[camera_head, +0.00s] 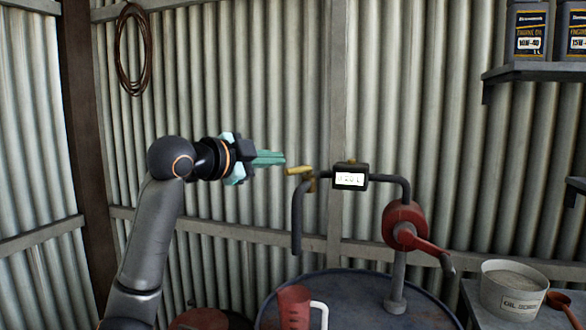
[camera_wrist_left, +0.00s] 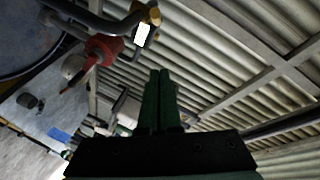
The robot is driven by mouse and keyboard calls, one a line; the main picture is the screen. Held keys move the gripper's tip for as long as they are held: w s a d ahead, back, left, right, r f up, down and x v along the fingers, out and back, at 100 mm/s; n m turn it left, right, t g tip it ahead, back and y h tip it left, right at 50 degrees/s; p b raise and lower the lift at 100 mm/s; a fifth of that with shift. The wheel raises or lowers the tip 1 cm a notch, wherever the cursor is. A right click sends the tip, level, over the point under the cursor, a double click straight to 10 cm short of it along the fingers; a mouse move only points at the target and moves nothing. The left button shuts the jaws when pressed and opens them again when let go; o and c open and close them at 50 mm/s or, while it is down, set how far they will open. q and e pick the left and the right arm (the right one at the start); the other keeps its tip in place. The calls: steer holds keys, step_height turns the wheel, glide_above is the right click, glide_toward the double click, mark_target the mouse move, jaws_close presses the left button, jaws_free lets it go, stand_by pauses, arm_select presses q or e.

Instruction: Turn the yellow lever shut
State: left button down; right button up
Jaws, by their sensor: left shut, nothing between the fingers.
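The yellow lever (camera_head: 299,170) sits on top of the pipe's spout end, left of a small meter (camera_head: 350,177) with a lit display. It points to the left, roughly level, towards my left gripper. My left gripper (camera_head: 284,159) has its green fingers closed together and empty. Its tips are just left of and slightly above the lever's end in the head view; I cannot tell whether they touch it. In the left wrist view the shut fingers (camera_wrist_left: 160,75) point up the picture, and part of the yellow lever (camera_wrist_left: 150,14) shows at the top. My right gripper is not in view.
A red hand pump (camera_head: 404,224) with a crank stands on the blue drum (camera_head: 345,290). A red jug (camera_head: 293,308) stands on the drum below the spout. A bucket (camera_head: 512,292) is at the right, and oil cans (camera_head: 529,32) stand on a shelf.

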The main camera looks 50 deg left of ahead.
mark_target(298, 172)
arm_select(q)
steer(key=p+x, duration=0.4)
steer(key=x, duration=0.6)
steer(key=shift+w+r+p, duration=0.15)
steer(key=shift+r+p, duration=0.05)
steer(key=shift+p, duration=0.1)
steer(key=shift+a+f, duration=1.3)
steer(key=shift+a, duration=0.35)
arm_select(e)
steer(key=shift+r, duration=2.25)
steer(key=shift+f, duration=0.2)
